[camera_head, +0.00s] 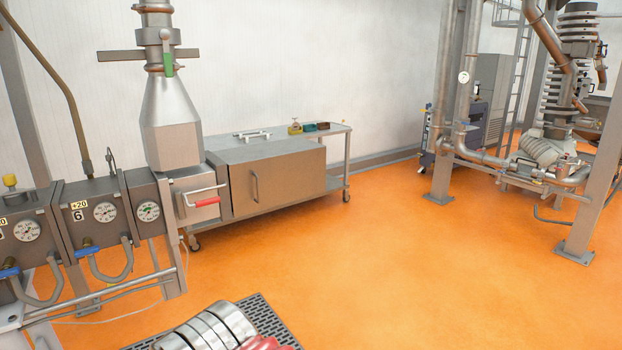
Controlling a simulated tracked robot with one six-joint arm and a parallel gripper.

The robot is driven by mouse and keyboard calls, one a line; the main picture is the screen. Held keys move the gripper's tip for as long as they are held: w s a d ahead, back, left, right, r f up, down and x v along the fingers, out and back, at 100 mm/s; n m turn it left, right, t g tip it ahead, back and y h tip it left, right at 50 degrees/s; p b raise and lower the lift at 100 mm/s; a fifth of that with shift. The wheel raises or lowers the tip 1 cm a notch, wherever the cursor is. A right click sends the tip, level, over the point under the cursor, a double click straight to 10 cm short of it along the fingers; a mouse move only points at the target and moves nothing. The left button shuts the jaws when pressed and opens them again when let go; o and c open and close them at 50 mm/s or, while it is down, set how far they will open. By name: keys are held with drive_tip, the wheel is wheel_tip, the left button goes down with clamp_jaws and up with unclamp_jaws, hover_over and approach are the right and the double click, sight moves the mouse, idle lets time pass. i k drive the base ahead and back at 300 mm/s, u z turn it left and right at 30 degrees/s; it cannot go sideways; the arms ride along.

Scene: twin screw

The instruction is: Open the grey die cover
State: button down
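A grey box-shaped cover (291,177) stands left of centre, at the end of the machine line. It looks like the die cover, though no label shows. Its front is a flat, brownish-grey panel with a vertical bar handle (255,186) near the left edge. The panel looks shut, with no gap seen around it. Just left of it is a smaller metal block (193,188) with a red-gripped lever (207,202). My gripper is not in view.
A wheeled metal table (340,129) stands behind the cover, with small coloured items on top. Left are gauge boxes (102,209) with hoses. Orange floor (400,265) is clear right of the cover.

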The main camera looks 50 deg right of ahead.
sight(263, 176)
drive_tip(key=z, duration=1.45)
drive_tip(key=k, duration=0.65)
drive_tip(key=z, duration=0.3)
drive_tip(key=i, duration=1.55)
drive_tip(key=u, duration=0.4)
drive_tip(key=i, duration=0.65)
drive_tip(key=u, duration=0.5)
